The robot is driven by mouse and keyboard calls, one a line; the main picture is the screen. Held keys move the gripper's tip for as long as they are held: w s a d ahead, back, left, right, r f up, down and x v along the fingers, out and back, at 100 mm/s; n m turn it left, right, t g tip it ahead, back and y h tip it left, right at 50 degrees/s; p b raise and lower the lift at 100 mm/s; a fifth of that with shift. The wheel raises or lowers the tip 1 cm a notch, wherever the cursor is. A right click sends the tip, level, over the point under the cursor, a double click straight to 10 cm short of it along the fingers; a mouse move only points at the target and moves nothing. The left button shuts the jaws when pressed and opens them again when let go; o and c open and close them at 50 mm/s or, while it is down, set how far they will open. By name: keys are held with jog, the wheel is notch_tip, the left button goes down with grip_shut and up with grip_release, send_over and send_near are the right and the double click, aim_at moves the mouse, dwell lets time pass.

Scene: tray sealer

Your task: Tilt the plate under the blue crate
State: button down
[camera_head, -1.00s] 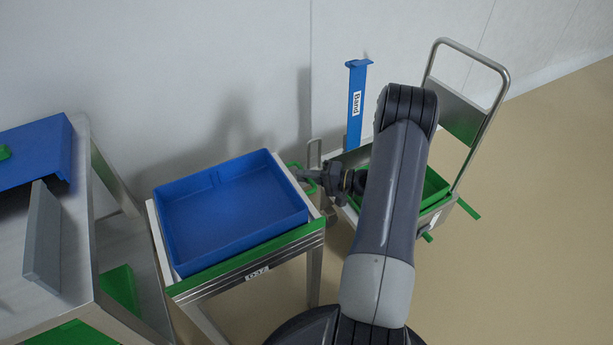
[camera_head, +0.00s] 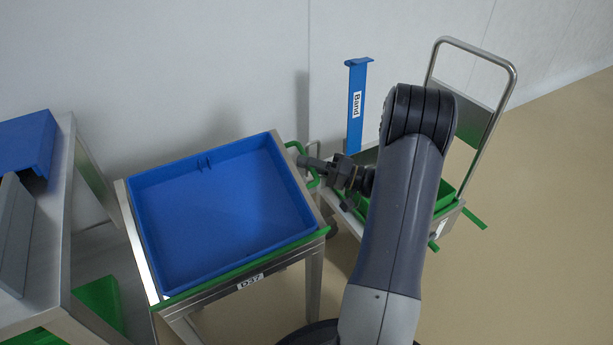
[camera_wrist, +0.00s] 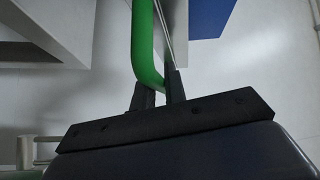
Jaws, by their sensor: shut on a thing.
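The blue crate (camera_head: 215,205) looks empty and sits on a plate (camera_head: 127,218) on a steel stand with a green front edge (camera_head: 245,265) and a label. Its far side looks higher than its near side, so it seems tilted toward the front. My gripper (camera_head: 316,164) is at the crate's far right, shut on a green handle (camera_head: 291,146). In the wrist view the handle (camera_wrist: 146,50) runs down between the fingers (camera_wrist: 160,90). Most of the plate is hidden under the crate.
A steel table (camera_head: 48,225) with a blue cover (camera_head: 25,145) stands at the left. A trolley (camera_head: 508,75) carrying a green crate (camera_head: 444,196) stands at the right, near a labelled blue post (camera_head: 356,105). The wall is close behind; floor is free at right.

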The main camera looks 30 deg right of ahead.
jog(key=shift+r, duration=0.15)
jog(key=c, duration=1.5)
grip_release()
jog(key=shift+s, duration=0.1)
jog(key=shift+o, duration=0.2)
jog(key=shift+d, duration=0.1)
jog(key=p+v, duration=0.2)
jog(key=v, duration=0.8)
jog(key=shift+s+d, duration=0.2)
jog(key=shift+s, duration=0.05)
jog(key=b+x, duration=0.1)
jog(key=x, duration=1)
jog(key=shift+b, duration=0.35)
jog(key=shift+w+f+p, duration=0.15)
jog(key=shift+f+p, duration=0.25)
jog(key=shift+f, duration=0.15)
